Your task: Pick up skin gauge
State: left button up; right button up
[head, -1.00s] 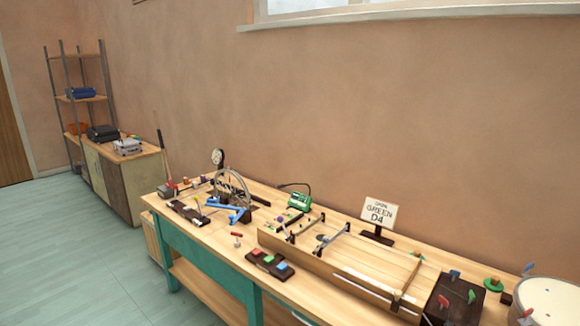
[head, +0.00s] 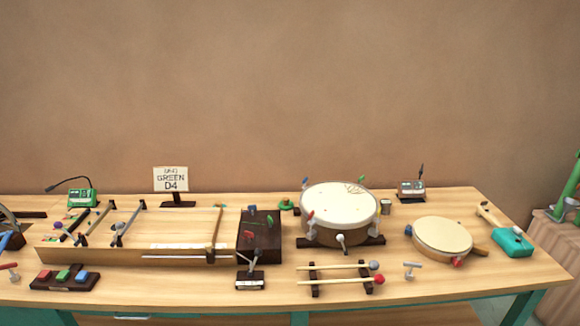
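No object here is clearly marked as the skin gauge, and I cannot tell for certain which one it is. A small grey device with a greenish display and a dark upright stalk (head: 411,190) stands at the back of the bench, right of the large drum. A small dark cylinder with a pale top (head: 385,207) stands beside the drum. The large drum (head: 340,203) has a pale skin and coloured pegs around its rim, and sits on a dark base. Neither of my grippers is in view.
The front right is fairly clear.

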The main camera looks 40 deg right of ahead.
aim_at(385, 204)
jog(key=z, duration=2.05)
